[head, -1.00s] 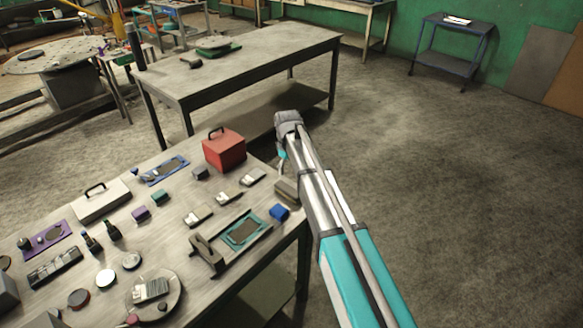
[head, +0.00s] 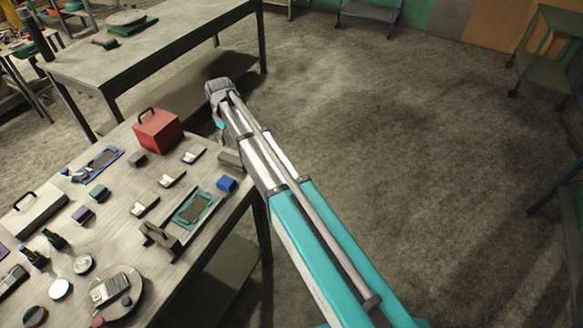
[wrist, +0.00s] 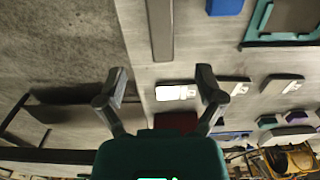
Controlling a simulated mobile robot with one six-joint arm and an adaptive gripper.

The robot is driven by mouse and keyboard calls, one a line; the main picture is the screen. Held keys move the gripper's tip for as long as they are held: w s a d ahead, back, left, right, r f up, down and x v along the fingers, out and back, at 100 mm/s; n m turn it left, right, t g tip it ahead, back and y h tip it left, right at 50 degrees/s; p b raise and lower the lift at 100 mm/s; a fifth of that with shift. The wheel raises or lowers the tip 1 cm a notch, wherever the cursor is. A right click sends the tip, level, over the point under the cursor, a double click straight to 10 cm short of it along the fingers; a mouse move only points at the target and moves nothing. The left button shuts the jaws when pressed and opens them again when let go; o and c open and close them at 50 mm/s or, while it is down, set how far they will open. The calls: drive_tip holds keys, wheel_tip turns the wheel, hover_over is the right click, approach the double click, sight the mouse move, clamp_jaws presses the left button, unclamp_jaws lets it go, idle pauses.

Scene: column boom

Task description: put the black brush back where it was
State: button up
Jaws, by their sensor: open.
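I cannot make out a black brush for certain in either view. A small dark object with a handle-like end (head: 105,43) lies on the rear table, too small to name. My gripper (wrist: 162,84) is open in the wrist view, its dark fingers wide apart with nothing held. It is above the front table's edge, with a pale grey block (wrist: 177,92) in line between the fingers below. In the head view my arm reaches to the table's right edge, and its wrist hides most of the gripper.
The front table (head: 128,222) holds a red toolbox (head: 158,132), a teal tray (head: 195,208), a blue block (head: 227,184), a grey bar (head: 229,158), two dark bottles, a round plate and several small blocks. The rear table (head: 165,50) stands behind.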

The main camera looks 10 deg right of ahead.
drive_tip(key=s+d+m, duration=1)
drive_tip(key=s+d, duration=1.3)
drive_tip(key=s, duration=0.2)
drive_tip(key=shift+s+d, duration=0.25)
drive_tip(key=shift+d, duration=0.05)
drive_tip(key=c, duration=0.4)
drive_tip(key=shift+a, duration=0.15)
